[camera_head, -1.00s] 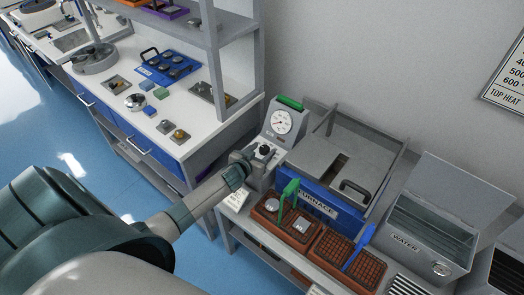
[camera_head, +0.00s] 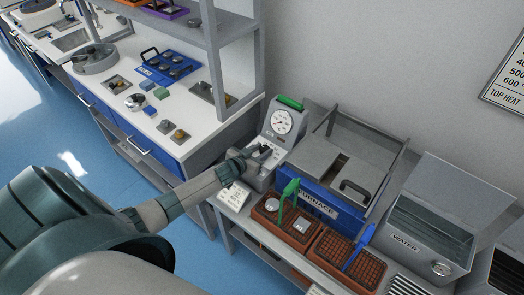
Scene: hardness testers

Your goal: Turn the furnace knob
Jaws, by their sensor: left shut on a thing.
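The furnace controller (camera_head: 278,118) is a grey box with a round white dial and a green top, left of the blue furnace (camera_head: 318,199). My left gripper (camera_head: 262,153) reaches in from the left and is shut on the furnace knob at the lower front of the controller. The fingers largely cover the knob, so its pointer and angle cannot be read. The dial needle is too small to read exactly. My right gripper is not in view.
Brown trays (camera_head: 289,224) with a green-handled and a blue-handled tool stand before the furnace. A water tank (camera_head: 432,222) stands to the right. A white bench (camera_head: 126,101) with blue drawers is at the left. A grey shelf post rises behind my gripper.

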